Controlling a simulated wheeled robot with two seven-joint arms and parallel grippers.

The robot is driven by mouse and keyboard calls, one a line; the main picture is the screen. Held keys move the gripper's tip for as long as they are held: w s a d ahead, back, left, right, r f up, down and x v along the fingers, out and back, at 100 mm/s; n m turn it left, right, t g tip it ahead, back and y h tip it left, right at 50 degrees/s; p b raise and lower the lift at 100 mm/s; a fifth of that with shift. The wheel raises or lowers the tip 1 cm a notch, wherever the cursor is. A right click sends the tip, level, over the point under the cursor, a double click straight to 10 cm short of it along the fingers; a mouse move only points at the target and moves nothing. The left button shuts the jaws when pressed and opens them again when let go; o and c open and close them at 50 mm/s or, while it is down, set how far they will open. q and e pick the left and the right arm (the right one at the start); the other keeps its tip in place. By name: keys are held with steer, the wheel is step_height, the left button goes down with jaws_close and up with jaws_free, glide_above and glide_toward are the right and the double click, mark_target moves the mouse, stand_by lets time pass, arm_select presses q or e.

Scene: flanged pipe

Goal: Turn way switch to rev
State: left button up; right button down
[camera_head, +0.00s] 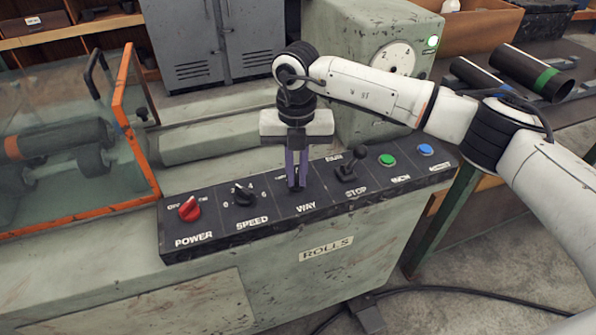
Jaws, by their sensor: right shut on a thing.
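The way switch (295,190) sits on the black control panel (233,246) above the word WAY. It is mostly hidden behind my right gripper (296,182), which points down from above with its fingers shut on it. The position labels around the switch are largely covered, so I cannot tell which way it points. My left gripper is not in view.
On the same panel are a red power knob (189,209), a black speed knob (244,194), a stop lever (350,168), a green button (387,160) and a blue button (425,149). An orange-framed clear guard (140,130) stands at the left. A dial housing (345,40) rises behind.

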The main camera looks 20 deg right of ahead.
mark_target(295, 179)
steer(key=shift+w+a+m, duration=0.1)
steer(key=shift+m, duration=1.4)
steer(key=c, duration=1.8)
jaws_free()
steer(key=shift+c, duration=0.2)
steer(key=shift+r, duration=0.1)
step_height(295, 179, up, 10)
steer(key=shift+b, duration=0.3)
